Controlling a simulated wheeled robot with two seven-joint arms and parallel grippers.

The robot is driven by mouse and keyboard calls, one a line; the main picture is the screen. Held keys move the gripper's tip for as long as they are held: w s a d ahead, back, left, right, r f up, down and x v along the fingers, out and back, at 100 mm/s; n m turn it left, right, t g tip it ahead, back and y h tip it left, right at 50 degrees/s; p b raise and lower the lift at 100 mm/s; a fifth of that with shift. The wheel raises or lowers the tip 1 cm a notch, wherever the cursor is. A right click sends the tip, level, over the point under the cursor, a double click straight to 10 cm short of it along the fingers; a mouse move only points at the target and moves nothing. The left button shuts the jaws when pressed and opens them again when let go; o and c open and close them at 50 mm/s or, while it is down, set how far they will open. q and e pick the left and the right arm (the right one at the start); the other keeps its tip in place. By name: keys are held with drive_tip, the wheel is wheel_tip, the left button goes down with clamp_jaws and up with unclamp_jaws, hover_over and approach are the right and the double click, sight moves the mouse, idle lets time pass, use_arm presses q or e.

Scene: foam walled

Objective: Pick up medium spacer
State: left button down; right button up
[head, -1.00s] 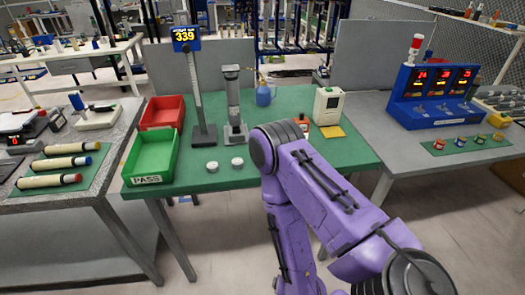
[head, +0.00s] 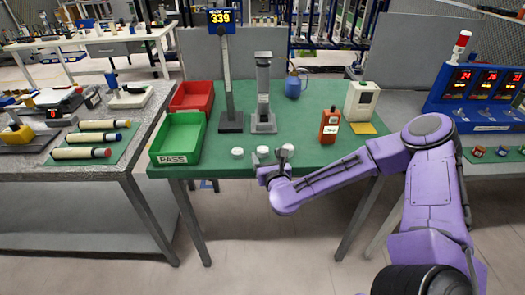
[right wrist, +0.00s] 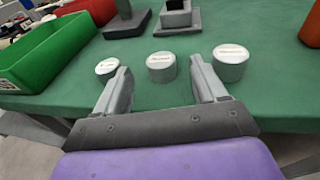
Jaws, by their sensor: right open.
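Three round white spacers with small labels stand in a row near the front edge of the green table (head: 330,92). The left spacer (head: 237,152) (right wrist: 107,68), middle spacer (head: 262,151) (right wrist: 161,66) and right spacer (head: 288,148) (right wrist: 230,62) differ in height, the right looking tallest in the right wrist view. I cannot read their labels surely. My right gripper (head: 274,168) (right wrist: 160,80) is open and empty at the table's front edge. In the right wrist view its fingers point toward the row, with the middle spacer showing between them. My left gripper is not in view.
A green PASS bin (head: 178,140) and red bin (head: 193,97) stand left of the spacers. A height gauge (head: 230,122) and a grey stand (head: 263,122) rise behind.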

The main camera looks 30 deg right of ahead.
sight(264, 152)
drive_tip(key=x, duration=0.4)
drive_tip(key=shift+f+p, duration=0.15)
drive_tip(key=shift+p, duration=0.2)
drive_tip(key=shift+s, duration=0.1)
drive_tip(key=c, duration=1.2)
